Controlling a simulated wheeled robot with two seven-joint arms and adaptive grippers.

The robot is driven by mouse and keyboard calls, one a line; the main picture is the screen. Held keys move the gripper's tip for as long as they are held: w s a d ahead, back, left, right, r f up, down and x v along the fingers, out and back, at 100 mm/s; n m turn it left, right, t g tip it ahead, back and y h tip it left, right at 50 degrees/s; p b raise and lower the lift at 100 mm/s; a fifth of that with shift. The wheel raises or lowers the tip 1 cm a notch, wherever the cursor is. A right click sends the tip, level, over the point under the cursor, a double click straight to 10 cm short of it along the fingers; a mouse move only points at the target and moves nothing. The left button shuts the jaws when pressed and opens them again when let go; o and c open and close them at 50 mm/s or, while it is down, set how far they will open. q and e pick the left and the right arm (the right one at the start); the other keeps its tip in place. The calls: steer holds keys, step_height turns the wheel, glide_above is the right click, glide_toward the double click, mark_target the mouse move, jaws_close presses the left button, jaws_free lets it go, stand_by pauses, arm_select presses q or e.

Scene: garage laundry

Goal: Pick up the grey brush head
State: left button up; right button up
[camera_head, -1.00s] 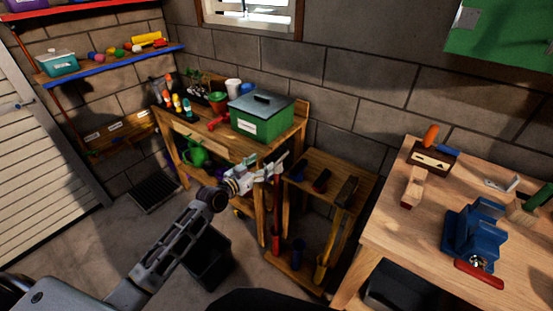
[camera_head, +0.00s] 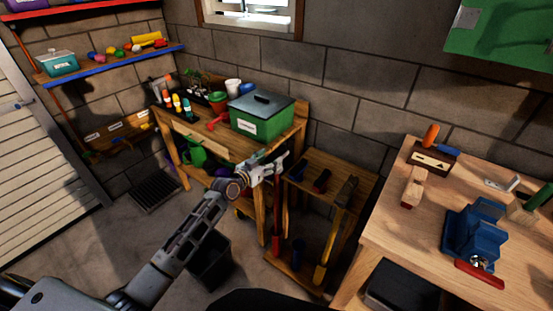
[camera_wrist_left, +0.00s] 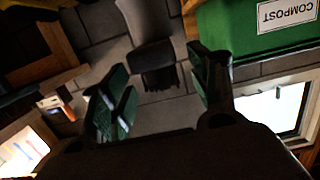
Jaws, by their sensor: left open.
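The grey brush head (camera_head: 347,190) sits at the right of the wooden rack (camera_head: 328,160), above a yellow handle. In the left wrist view, a dark grey head (camera_wrist_left: 157,62) shows beyond and between the fingers, apparently the same brush head. My left gripper (camera_head: 283,161) is at the rack's left side, left of the brush head and apart from it. In the left wrist view its green-padded fingers (camera_wrist_left: 165,92) are spread, with nothing held between them. My right gripper is not in view.
Red (camera_head: 322,180) and dark blue (camera_head: 298,172) heads sit in the same rack. A workbench (camera_head: 400,235) with a blue vise (camera_head: 475,232) stands at the right.

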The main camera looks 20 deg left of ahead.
mark_target(278, 151)
arm_select(q)
steer(key=shift+x, duration=1.4)
steer(key=shift+w+d, duration=0.15)
steer(key=shift+w, duration=0.55)
steer(key=shift+w+d+f, duration=0.15)
steer(key=shift+w, duration=0.3)
steer(key=c, duration=0.8)
steer(key=shift+c, duration=1.7)
steer(key=shift+r, duration=0.65)
step_height(278, 151, up, 5)
steer(key=shift+f+p, duration=0.25)
steer(key=shift+p, duration=0.2)
step_height(278, 151, up, 3)
steer(key=shift+r, duration=0.65)
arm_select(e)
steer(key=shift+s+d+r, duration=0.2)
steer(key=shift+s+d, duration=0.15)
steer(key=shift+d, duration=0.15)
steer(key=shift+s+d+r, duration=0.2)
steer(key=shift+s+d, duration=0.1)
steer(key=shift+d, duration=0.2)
